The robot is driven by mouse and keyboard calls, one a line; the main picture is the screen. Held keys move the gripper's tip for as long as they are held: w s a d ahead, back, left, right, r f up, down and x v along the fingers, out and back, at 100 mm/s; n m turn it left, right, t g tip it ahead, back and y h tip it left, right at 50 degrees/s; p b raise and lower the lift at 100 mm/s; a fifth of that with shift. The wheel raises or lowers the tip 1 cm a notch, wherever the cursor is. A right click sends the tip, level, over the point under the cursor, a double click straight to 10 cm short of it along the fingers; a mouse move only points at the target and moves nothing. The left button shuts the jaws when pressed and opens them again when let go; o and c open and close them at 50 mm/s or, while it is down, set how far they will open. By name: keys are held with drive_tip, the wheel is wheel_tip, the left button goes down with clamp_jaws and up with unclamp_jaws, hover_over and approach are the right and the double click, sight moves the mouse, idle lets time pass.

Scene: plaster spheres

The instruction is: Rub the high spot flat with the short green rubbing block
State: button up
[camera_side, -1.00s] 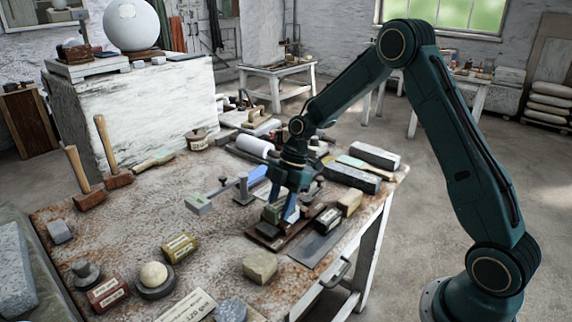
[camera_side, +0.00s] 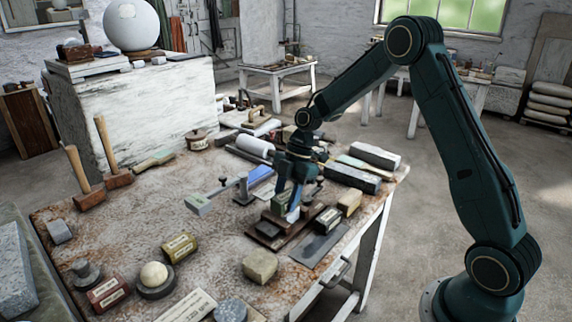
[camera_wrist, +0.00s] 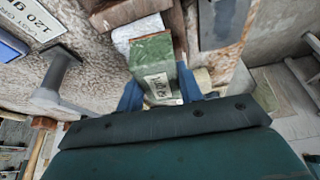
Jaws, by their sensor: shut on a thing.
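My gripper (camera_side: 290,204) is low over the near right part of the rusty workbench. It is shut on the short green block (camera_wrist: 153,58), which has a pale label and sits between the blue fingers in the wrist view. In the side view the block is small and partly hidden by the fingers. A large white plaster sphere (camera_side: 132,30) stands at the back left, far from my gripper. A faint paler patch shows near its top; I cannot tell its height.
The sphere stands on a tall white plinth (camera_side: 150,105). Around my gripper are a dark wooden board (camera_side: 268,234), several blocks, and a metal stand with an arm (camera_side: 222,190). Two mallets (camera_side: 75,175) stand at the left. The bench's middle left is fairly clear.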

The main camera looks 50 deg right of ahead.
drive_tip(key=shift+w, duration=0.15)
drive_tip(key=shift+w+f, duration=0.1)
drive_tip(key=shift+w, duration=1.05)
drive_tip(key=shift+f, duration=0.6)
idle(0.4)
drive_tip(key=shift+d, duration=0.15)
drive_tip(key=shift+d, duration=0.4)
drive_tip(key=shift+s+d, duration=0.1)
drive_tip(key=shift+d, duration=0.45)
